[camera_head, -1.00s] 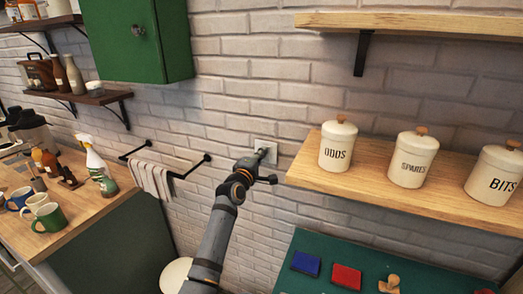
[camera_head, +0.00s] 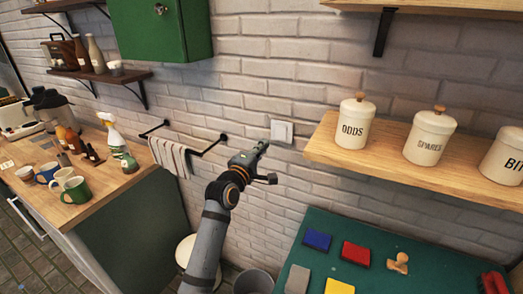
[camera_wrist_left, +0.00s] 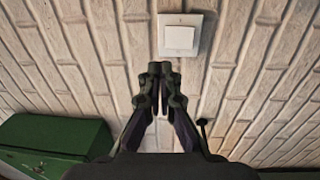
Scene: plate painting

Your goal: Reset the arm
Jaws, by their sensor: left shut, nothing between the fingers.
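My left gripper (camera_head: 262,148) is at the end of my left arm, in the middle of the head view, in front of the brick wall. Its fingers are shut with nothing between them. In the left wrist view the closed fingertips (camera_wrist_left: 160,68) point toward a white wall switch (camera_wrist_left: 180,38). The switch also shows in the head view (camera_head: 281,131), just right of the fingertips, and a gap seems to separate them. My right gripper is not in view.
A wooden shelf (camera_head: 325,150) with lettered canisters is at the right. Below it is a green table (camera_head: 340,225) with coloured pads and a stamp (camera_head: 398,263). A towel rail (camera_head: 205,148), a counter with mugs and a green cabinet (camera_head: 160,30) are at the left.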

